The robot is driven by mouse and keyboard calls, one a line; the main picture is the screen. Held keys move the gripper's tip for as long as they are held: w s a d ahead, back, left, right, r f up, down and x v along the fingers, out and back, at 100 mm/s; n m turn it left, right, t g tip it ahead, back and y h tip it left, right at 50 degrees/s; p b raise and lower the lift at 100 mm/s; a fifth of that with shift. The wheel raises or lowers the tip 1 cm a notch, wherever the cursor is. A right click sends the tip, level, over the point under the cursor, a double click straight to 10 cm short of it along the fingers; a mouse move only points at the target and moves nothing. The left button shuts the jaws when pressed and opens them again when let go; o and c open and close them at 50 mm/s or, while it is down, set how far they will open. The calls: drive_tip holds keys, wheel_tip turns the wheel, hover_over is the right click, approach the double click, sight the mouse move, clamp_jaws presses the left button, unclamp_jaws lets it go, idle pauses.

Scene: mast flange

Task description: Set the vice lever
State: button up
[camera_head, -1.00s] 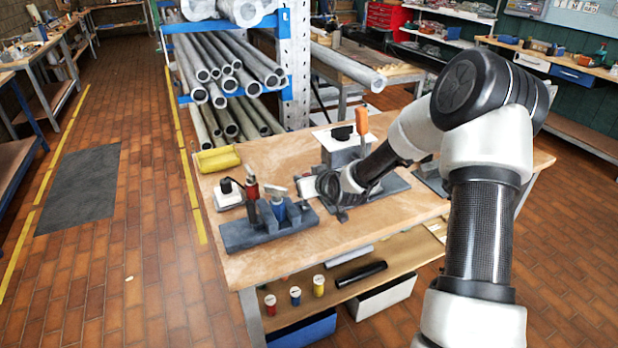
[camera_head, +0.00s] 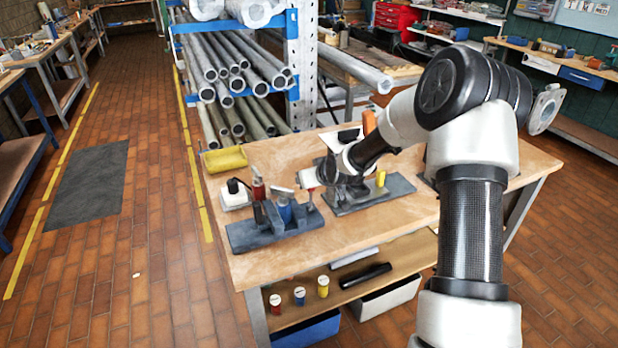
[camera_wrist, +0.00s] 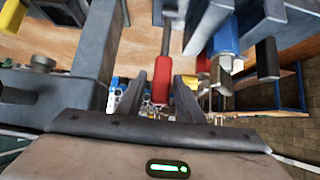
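A red-handled lever (camera_wrist: 160,88) on a thin dark rod hangs into the middle of the wrist view. My gripper (camera_wrist: 160,95) is open, with one dark finger on each side of the red handle in the picture. I cannot tell whether the fingers touch it or how deep it sits between them. In the head view my gripper (camera_head: 309,180) is low over the bench, just right of a grey-blue vice-like fixture (camera_head: 262,236). A blue cylinder with a metal end (camera_wrist: 225,50) is right of the lever in the wrist view.
A second grey fixture (camera_head: 395,190) with a yellow knob (camera_head: 380,178) stands close right of my gripper. A white block with a black top (camera_head: 234,192) and a yellow object (camera_head: 225,160) are at the bench's left. The bench front (camera_head: 350,235) is clear.

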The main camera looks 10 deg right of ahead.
drive_tip(key=shift+o, duration=0.2)
drive_tip(key=shift+r, duration=0.1)
drive_tip(key=shift+s+d+r, duration=0.1)
drive_tip(key=shift+s+r, duration=0.1)
drive_tip(key=p+v, duration=0.2)
drive_tip(key=v, duration=1.4)
drive_tip(key=shift+s, duration=0.4)
drive_tip(key=shift+r, duration=0.1)
